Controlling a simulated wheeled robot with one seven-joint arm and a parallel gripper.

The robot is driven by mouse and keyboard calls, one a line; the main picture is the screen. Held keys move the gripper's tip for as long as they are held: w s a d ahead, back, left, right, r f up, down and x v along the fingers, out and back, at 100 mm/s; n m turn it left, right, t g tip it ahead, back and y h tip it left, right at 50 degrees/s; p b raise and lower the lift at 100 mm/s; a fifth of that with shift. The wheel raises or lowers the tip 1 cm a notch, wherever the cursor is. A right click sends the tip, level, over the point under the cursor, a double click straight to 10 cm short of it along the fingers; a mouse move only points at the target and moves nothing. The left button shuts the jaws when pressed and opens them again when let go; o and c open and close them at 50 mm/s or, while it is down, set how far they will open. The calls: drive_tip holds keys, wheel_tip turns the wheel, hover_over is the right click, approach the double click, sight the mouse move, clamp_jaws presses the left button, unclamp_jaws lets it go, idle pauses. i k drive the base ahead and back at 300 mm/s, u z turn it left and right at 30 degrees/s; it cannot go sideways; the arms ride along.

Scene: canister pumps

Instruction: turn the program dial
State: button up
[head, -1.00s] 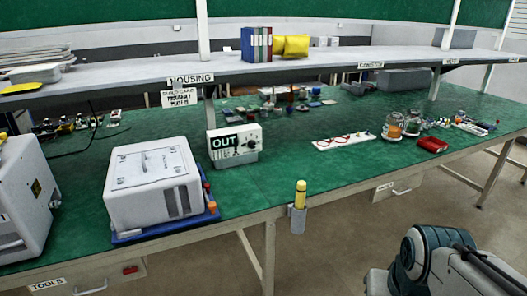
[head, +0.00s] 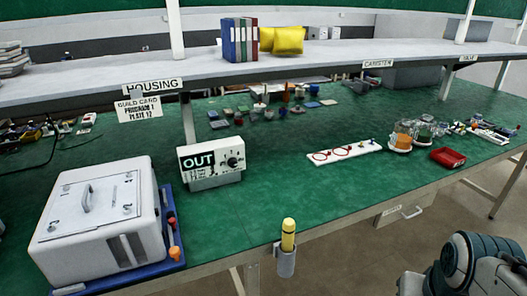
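The program dial (head: 232,162) is a small dark knob on the right side of the front of a white box (head: 214,175). The box stands on the green bench and has a black panel reading "OUT" at its upper left. Its dial setting is too small to read. A hanging card (head: 138,109) on the shelf edge reads "BUILD CARD, PROGRAM 1", with a less clear plate line below. My gripper is not in view; only part of my arm shows at the lower right, well away from the dial.
A white machine (head: 100,215) on a blue base stands left of the box. A yellow-topped cylinder sits in a grey holder (head: 286,262) at the bench's front edge. A white strip with red loops (head: 344,152) lies to the right. Green bench (head: 265,205) before the box is clear.

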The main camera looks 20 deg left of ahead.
sight(232, 162)
drive_tip(key=u, duration=0.4)
drive_tip(key=i, duration=0.7)
drive_tip(key=u, duration=1.15)
drive_tip(key=i, duration=0.4)
drive_tip(key=u, duration=0.4)
